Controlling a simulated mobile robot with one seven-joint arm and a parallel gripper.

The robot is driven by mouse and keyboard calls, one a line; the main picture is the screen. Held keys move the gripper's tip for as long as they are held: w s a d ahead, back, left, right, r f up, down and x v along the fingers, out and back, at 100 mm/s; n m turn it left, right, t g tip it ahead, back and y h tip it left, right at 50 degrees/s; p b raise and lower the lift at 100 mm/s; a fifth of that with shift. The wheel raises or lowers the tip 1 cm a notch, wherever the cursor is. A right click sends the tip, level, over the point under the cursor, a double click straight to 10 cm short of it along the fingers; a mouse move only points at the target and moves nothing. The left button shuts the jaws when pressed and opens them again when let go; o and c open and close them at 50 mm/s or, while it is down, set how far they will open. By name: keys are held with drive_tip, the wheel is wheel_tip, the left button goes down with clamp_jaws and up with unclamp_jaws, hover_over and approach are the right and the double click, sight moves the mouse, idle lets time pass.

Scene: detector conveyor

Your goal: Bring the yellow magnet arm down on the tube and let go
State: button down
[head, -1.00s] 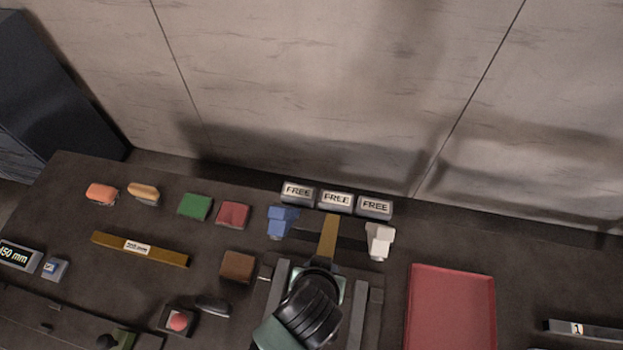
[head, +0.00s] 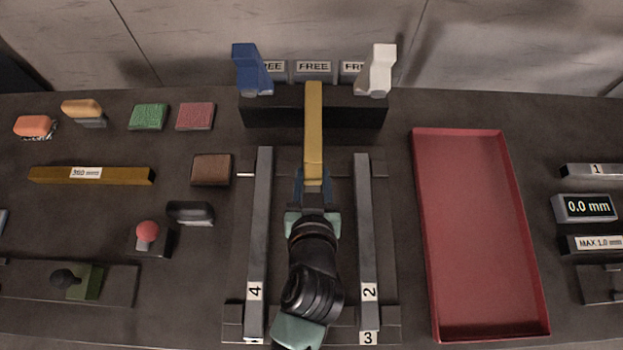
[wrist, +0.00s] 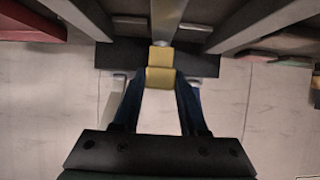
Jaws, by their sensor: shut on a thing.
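The yellow magnet arm (head: 313,130) reaches from the dark block at the back toward me, between two grey rails. My gripper (head: 313,188) is shut on its near end. In the wrist view, my gripper's fingers (wrist: 161,85) stand on both sides of the yellow end (wrist: 160,77). A grey bar (wrist: 168,18), perhaps the tube, runs between the rails just beyond the yellow end. I cannot tell whether they touch. In the head view, my arm hides the space between the rails below the yellow arm.
Blue (head: 250,70) and white (head: 380,70) arms stand upright on the dark block (head: 285,115), before the FREE signs (head: 313,68). The rails (head: 260,220) flank my gripper. A red tray (head: 475,220) lies right; coloured blocks and a brass bar (head: 125,175) lie left.

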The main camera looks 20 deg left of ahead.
sight(313, 188)
drive_tip(key=shift+f+b, duration=1.15)
drive_tip(key=shift+f, duration=0.9)
drive_tip(key=c, duration=0.7)
unclamp_jaws()
drive_tip(key=shift+o, duration=1.3)
drive_tip(key=shift+w, duration=0.1)
drive_tip(key=shift+r, duration=0.15)
drive_tip(key=shift+s+r, duration=0.2)
drive_tip(key=v, duration=1.2)
drive_tip(key=shift+s+d+r+p, duration=0.1)
drive_tip(key=shift+s+r+p, duration=0.1)
drive_tip(key=shift+p, duration=0.1)
